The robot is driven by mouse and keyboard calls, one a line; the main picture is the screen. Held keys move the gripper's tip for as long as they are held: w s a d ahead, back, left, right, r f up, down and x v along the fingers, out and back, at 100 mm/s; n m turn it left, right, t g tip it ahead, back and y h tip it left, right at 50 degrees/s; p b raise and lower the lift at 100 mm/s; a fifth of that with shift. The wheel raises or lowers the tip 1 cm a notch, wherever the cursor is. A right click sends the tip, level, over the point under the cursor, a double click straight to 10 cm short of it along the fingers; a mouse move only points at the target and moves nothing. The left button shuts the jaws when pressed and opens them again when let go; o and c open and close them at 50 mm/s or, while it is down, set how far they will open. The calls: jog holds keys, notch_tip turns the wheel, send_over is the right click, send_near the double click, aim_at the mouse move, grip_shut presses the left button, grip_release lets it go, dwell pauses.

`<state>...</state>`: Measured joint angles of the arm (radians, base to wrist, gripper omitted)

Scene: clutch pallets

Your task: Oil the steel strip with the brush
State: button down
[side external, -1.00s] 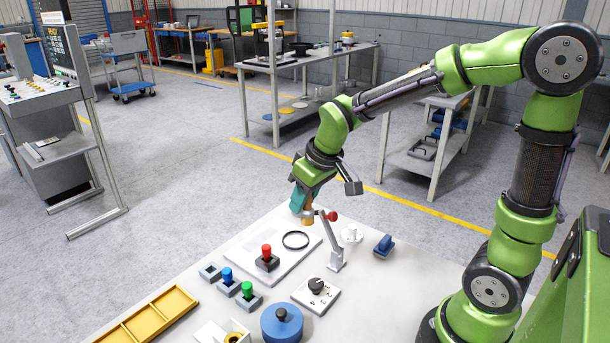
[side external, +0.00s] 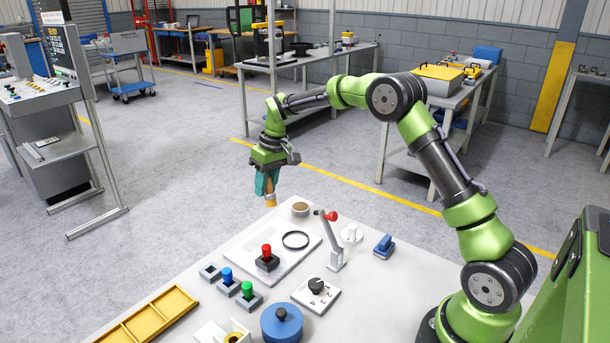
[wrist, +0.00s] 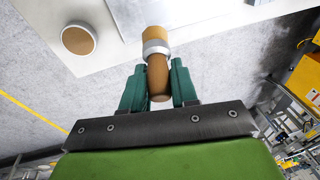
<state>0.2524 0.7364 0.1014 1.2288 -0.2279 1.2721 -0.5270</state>
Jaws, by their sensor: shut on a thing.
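My gripper (side external: 267,182) has teal fingers and is shut on a brush. The brush has a brown handle, a silver collar (wrist: 155,47) and tan bristles (wrist: 156,33); its tip (side external: 270,203) points down in the side view. It is raised near the far table edge, left of a round pot (side external: 300,209) with a brown surface. The pot also shows at the upper left of the wrist view (wrist: 78,40), apart from the brush. A flat pale grey plate (side external: 250,245) lies on the table; I cannot tell if this is the steel strip.
On the plate are a black ring (side external: 295,240) and a red-knobbed block (side external: 267,260). A red-tipped lever (side external: 334,245) stands right of the plate. Blue and green knobs, a dial box (side external: 316,292), a blue lidded pot (side external: 282,325) and a yellow tray (side external: 150,317) are in front.

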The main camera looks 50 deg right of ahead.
jog(key=shift+s+d+x, duration=0.15)
jog(key=shift+x, duration=0.75)
jog(key=shift+s+d+x, duration=0.1)
jog(key=shift+d+x, duration=0.05)
jog(key=shift+x, duration=0.8)
jog(key=shift+s+d+x, duration=0.15)
jog(key=shift+x, duration=0.75)
jog(key=shift+x, duration=0.9)
jog(key=shift+s, duration=0.1)
